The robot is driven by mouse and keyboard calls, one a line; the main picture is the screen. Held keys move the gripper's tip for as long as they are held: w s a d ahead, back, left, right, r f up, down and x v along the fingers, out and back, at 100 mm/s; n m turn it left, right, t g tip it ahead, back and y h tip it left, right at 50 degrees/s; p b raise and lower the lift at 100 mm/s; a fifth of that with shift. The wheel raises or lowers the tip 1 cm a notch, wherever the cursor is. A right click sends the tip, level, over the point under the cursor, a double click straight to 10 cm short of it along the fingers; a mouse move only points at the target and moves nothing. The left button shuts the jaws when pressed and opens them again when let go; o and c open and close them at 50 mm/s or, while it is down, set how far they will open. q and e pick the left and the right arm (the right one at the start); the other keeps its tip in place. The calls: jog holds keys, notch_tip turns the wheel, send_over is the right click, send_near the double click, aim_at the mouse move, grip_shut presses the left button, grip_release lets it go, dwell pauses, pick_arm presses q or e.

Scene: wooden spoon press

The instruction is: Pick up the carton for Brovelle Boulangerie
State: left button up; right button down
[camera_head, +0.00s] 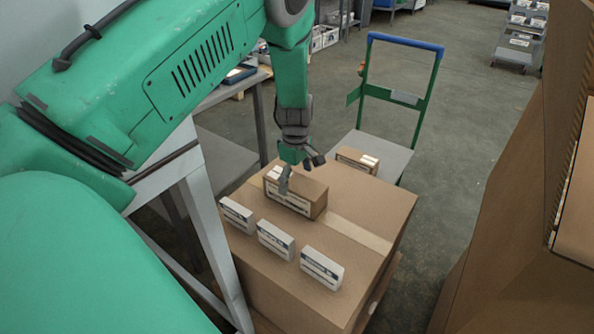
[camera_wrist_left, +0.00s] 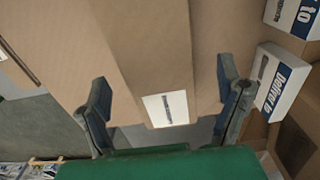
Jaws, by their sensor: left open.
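My left gripper (camera_head: 301,174) is open above a brown carton (camera_head: 300,197) that lies on top of a large cardboard box (camera_head: 350,205). One finger hangs in front of the carton's left part. In the left wrist view, a brown carton with a white label (camera_wrist_left: 170,108) shows between the two spread fingers of the gripper (camera_wrist_left: 161,75). No grip on it is visible. I cannot read a name on either carton. My right gripper is out of view.
White boxes stand in a row on the large box: left (camera_head: 237,215), middle (camera_head: 275,239) and right (camera_head: 322,268). One shows "Deliver to" in the wrist view (camera_wrist_left: 279,82). A green trolley with a blue handle (camera_head: 405,45) stands behind. Big cardboard (camera_head: 520,230) fills the right side.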

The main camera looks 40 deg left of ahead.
pick_arm(q)
jog(key=f, duration=0.2)
jog(key=f+b, duration=0.1)
jog(key=a+f, duration=0.1)
jog(key=f, duration=0.1)
jog(key=shift+w+f+b, duration=0.15)
jog(key=shift+f+b, duration=0.15)
jog(key=shift+d+r, duration=0.2)
jog(key=shift+d, duration=0.15)
jog(key=c, duration=1.5)
